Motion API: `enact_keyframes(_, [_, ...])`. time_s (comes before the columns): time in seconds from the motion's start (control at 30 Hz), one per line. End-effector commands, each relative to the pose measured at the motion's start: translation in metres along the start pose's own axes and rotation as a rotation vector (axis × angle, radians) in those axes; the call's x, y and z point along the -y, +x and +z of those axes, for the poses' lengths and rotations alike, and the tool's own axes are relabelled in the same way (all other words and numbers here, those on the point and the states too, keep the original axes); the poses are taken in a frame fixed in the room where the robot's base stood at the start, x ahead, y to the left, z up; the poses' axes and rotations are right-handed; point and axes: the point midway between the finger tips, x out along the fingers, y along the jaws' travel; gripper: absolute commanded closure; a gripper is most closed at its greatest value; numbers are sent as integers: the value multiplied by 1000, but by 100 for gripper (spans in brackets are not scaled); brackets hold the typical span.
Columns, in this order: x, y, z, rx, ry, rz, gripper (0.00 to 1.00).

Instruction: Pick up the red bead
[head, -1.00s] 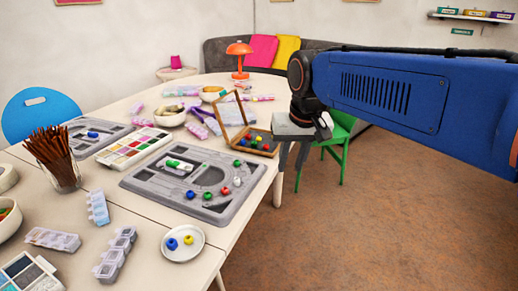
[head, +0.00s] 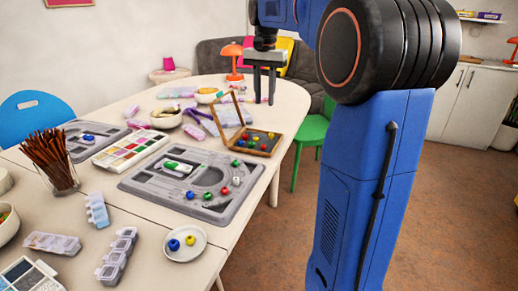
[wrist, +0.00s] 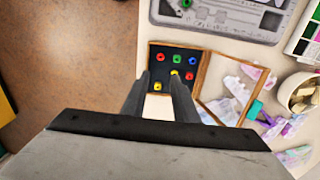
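Two red beads show in the wrist view, one at the top (wrist: 177,59) and another lower right (wrist: 189,76). Both lie in the dark tray of an open wooden box (wrist: 203,72), among green, blue and yellow beads. Another red bead (head: 236,181) lies on the grey bead board (head: 130,183) in the head view. My gripper (head: 264,102) points down with its fingers apart and empty. In the wrist view its fingertips (wrist: 159,78) reach across the near part of the box picture; their height above it is unclear.
The box's hinged lid (head: 216,120) stands open at its left. A white saucer (head: 205,250) with a blue and a yellow bead is at the table's front. A paint set (head: 105,158), bowls and plastic cases crowd the table. A green chair (head: 312,130) stands right of the table.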

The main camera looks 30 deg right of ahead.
Motion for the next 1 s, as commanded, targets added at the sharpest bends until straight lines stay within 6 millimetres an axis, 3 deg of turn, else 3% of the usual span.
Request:
enact_keyframes(0.17, [0, 15, -2, 4, 7, 3, 74])
enact_keyframes(0.7, [0, 107, -2, 3, 6, 2, 74])
enact_keyframes(1.0, [1, 127, -2, 3, 5, 2, 74])
